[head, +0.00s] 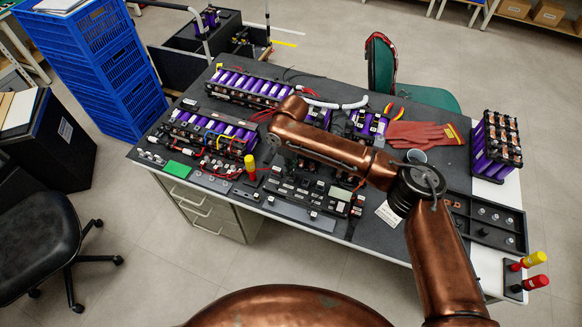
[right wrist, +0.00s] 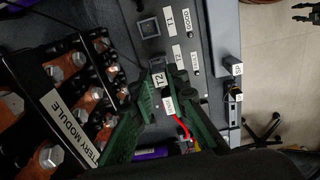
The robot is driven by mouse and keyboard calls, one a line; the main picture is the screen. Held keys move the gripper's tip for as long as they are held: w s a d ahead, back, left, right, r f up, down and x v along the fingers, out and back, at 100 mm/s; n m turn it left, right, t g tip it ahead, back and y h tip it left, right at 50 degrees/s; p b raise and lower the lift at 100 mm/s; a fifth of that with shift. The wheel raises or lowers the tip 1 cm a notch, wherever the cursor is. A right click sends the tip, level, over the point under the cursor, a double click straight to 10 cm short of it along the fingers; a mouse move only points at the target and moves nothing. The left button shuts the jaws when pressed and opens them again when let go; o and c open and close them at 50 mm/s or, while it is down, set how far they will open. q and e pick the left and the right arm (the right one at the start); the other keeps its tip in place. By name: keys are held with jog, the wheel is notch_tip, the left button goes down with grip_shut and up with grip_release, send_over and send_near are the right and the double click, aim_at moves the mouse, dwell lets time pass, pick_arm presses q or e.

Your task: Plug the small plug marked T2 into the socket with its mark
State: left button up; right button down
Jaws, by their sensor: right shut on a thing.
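My right gripper (right wrist: 160,88) is shut on a small plug with a white T2 label (right wrist: 159,77), between its two green fingers. A panel with T1 and T2 marks (right wrist: 175,53) lies under and beyond the fingers. A square socket (right wrist: 148,27) sits beside the T1 mark. The socket by the T2 mark is mostly hidden by the plug and fingers, and I cannot tell whether the plug is touching it. In the head view, my right arm reaches over the bench and its fingers are hard to make out. My left gripper is not in view.
A battery module (right wrist: 70,90) with copper bars stands close left of the fingers. A red wire (right wrist: 181,126) runs near them. The bench (head: 296,228) is crowded with purple battery packs (head: 252,90), red gloves (head: 420,134) and a dark tray (head: 484,240) at the right.

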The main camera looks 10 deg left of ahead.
jog(key=shift+f, duration=0.1)
dwell(0.3)
jog(key=shift+f, duration=1)
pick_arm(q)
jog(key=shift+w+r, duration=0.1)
pick_arm(e)
jog(key=c, duration=1.8)
grip_release()
jog(key=shift+f, duration=0.1)
